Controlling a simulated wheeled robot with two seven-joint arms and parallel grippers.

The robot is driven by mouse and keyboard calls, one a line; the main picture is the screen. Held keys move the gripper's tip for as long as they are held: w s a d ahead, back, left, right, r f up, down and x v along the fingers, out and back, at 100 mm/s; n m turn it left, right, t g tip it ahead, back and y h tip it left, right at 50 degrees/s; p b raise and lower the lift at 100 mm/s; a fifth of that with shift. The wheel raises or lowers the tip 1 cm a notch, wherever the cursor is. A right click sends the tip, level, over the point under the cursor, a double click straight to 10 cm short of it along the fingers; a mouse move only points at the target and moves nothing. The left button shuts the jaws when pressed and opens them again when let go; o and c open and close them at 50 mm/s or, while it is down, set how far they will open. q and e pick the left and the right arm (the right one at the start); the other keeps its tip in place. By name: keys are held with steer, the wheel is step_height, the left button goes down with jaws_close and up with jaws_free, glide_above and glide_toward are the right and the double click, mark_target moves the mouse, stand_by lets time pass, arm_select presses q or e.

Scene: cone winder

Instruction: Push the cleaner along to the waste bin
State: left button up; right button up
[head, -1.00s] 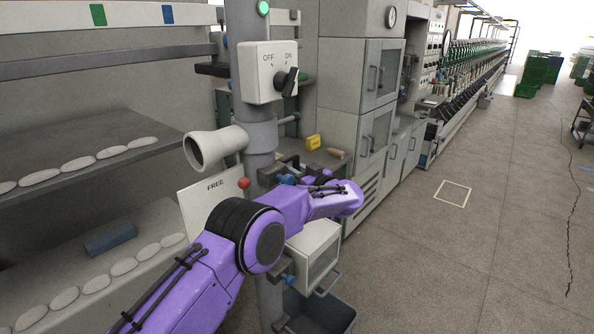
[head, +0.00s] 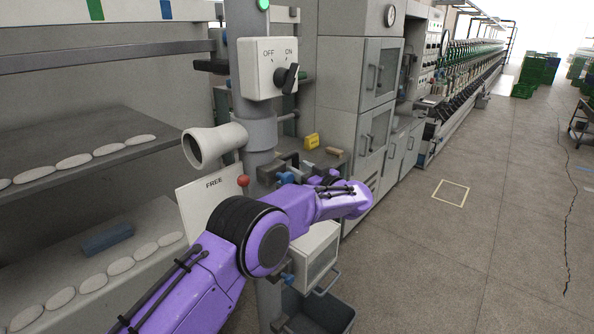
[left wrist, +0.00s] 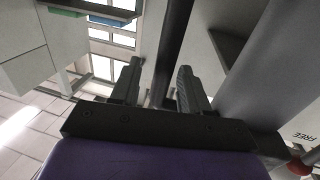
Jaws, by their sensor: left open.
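The cleaner is a grey column (head: 259,150) with an OFF/ON switch box (head: 262,70), a pale nozzle (head: 213,146), a FREE plate (head: 205,205) and a red knob (head: 243,181). A green lamp is lit above the box. The waste bin seems to be the dark grey open bin (head: 323,313) low at the column's foot. My left arm crosses in front of the column and largely hides my left gripper in the head view. In the left wrist view my left gripper (left wrist: 158,88) is open. A dark bar (left wrist: 173,50) shows between its fingers; contact cannot be told.
Grey shelves (head: 75,145) with pale oval pieces are at left. Grey cabinets (head: 365,130) stand behind the column, with a yellow block (head: 312,141) nearby. A long machine row (head: 465,75) runs back.

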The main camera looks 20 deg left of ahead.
arm_select(q)
steer(key=b+v, duration=0.2)
steer(key=v, duration=0.6)
steer(key=shift+d, duration=0.2)
steer(key=shift+w, duration=0.1)
